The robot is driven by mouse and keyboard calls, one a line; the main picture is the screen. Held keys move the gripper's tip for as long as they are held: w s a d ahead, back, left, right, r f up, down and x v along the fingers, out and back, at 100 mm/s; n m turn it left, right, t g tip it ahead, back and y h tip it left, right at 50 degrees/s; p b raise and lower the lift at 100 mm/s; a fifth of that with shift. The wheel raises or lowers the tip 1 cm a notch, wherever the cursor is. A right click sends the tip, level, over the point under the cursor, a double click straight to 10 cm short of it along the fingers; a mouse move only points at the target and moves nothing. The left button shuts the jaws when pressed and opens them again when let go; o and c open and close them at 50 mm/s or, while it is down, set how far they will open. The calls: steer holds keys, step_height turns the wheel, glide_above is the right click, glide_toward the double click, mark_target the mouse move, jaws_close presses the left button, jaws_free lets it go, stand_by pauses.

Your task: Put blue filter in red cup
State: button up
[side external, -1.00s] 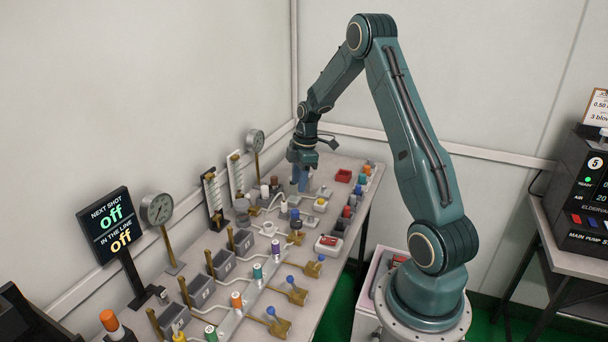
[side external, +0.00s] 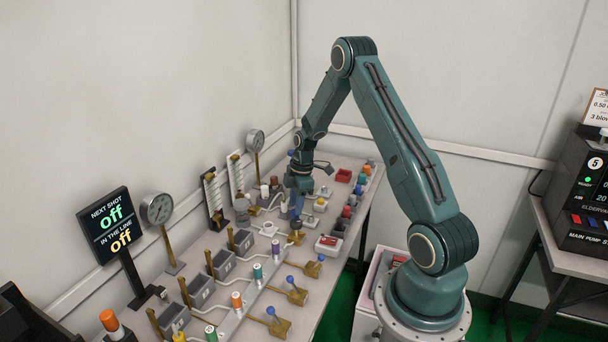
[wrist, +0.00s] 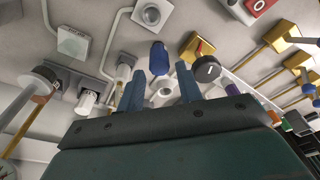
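A blue cylinder, which looks like the blue filter (wrist: 159,58), stands at the tips of my gripper's fingers in the wrist view. My gripper (wrist: 159,67) is open, with its two blue fingers apart and nothing held between them. In the side view my gripper (side external: 298,205) points down, low over the middle of the bench, and hides much of what is under it. A shallow red open container (side external: 343,175), perhaps the red cup, sits on the far part of the bench, right of my gripper.
A black round knob (wrist: 204,68) on a brass valve is close to the right finger. White fittings with pipes (wrist: 150,14) lie around. A rack of coloured pieces (side external: 347,212) lines the bench's right edge. Gauges and a sign (side external: 112,228) stand along the left.

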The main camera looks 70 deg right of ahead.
steer(key=shift+w+a+f, duration=0.15)
steer(key=shift+f, duration=1.85)
jaws_close()
steer(key=shift+r, duration=0.15)
step_height(320, 180, up, 20)
